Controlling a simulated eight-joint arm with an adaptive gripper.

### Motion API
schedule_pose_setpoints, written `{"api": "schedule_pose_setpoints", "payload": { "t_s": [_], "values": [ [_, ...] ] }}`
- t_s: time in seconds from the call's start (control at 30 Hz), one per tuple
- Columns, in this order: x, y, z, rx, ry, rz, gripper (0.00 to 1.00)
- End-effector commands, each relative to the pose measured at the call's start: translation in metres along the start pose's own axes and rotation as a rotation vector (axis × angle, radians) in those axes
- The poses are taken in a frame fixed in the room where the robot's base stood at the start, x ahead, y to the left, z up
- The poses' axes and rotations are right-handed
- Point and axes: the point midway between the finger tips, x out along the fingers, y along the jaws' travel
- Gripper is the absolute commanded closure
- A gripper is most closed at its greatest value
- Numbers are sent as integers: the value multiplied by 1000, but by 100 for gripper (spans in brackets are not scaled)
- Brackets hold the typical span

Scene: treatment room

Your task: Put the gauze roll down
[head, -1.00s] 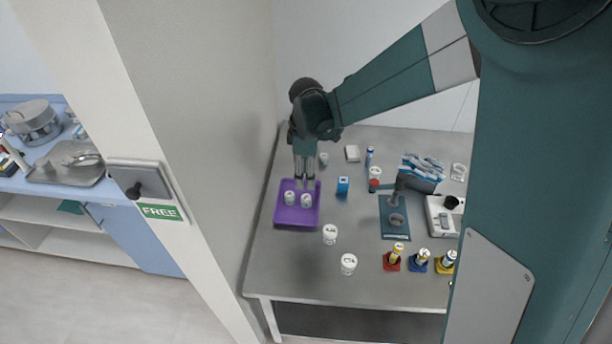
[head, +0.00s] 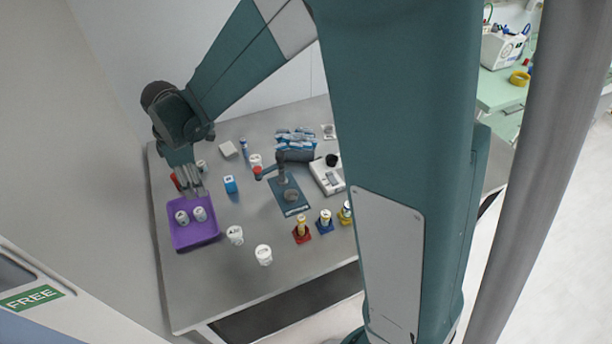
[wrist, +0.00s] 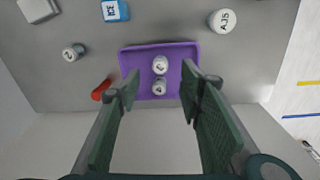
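Two white rolls sit upright side by side in the purple tray (head: 196,238) at the left of the metal table: one left roll (head: 182,217) and one right roll (head: 200,214). The pictures do not show which one the task means. In the wrist view the rolls (wrist: 160,66) (wrist: 159,87) stand inside the tray (wrist: 189,52), apart from my fingers. My gripper (head: 194,193) points down above the tray's back edge. Its fingers (wrist: 160,92) are spread wide in the wrist view, with nothing gripped between them.
A red object (wrist: 101,90) and a small jar (wrist: 73,52) are near the tray. A blue box (head: 231,185) and white jars (head: 235,235) (head: 263,255) stand to its right. Coloured holders (head: 302,233) and a dark stand (head: 291,196) are farther right. A wall borders the left.

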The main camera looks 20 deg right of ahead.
Motion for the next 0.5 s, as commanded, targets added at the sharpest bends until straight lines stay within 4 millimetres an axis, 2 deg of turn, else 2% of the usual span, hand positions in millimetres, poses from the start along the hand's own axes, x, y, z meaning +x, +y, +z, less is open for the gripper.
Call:
{"api": "schedule_pose_setpoints", "payload": {
  "t_s": [0.2, 0.5],
  "values": [
    [-35, -10, 34, 134, 25, 47, 63],
    [-76, -27, 79, 325, 66, 109, 63]
  ]
}}
